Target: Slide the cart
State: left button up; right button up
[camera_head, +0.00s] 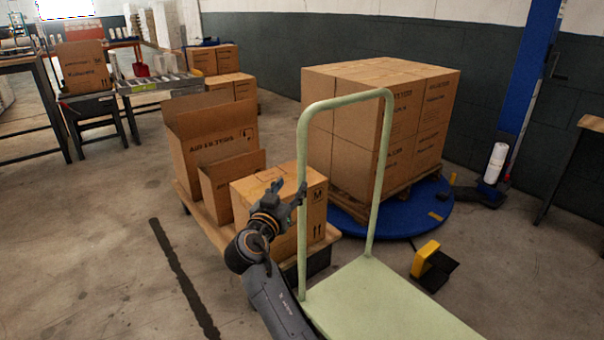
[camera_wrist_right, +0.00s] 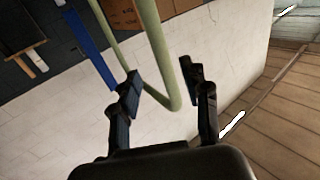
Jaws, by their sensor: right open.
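The pale green cart (camera_head: 395,300) stands at the lower right, with a flat deck and an upright tube handle (camera_head: 381,165) at its far end. My right gripper (camera_head: 290,190) is beside the handle's left post, about midway up, with its fingers open. In the right wrist view the green handle tube (camera_wrist_right: 158,50) bends in the space between and beyond the open fingertips (camera_wrist_right: 162,76). Whether a finger touches the tube cannot be told. The cart's deck looks empty. My left gripper is not in view.
Boxes, including an open carton (camera_head: 205,150) and a closed box (camera_head: 318,205), sit on a low wooden-topped platform left of the handle. Behind, a big carton stack (camera_head: 425,120) stands on a blue round base (camera_head: 435,215). A yellow-and-black part (camera_head: 425,258) lies near the deck.

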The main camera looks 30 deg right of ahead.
aim_at(300, 172)
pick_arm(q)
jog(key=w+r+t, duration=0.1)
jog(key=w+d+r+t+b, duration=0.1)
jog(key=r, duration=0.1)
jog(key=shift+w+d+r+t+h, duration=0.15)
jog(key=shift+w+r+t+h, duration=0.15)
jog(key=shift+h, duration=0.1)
pick_arm(e)
jog(key=x, duration=1)
jog(key=shift+a, duration=0.1)
jog(key=shift+c, duration=0.2)
jog(key=shift+f, duration=0.1)
grip_shut()
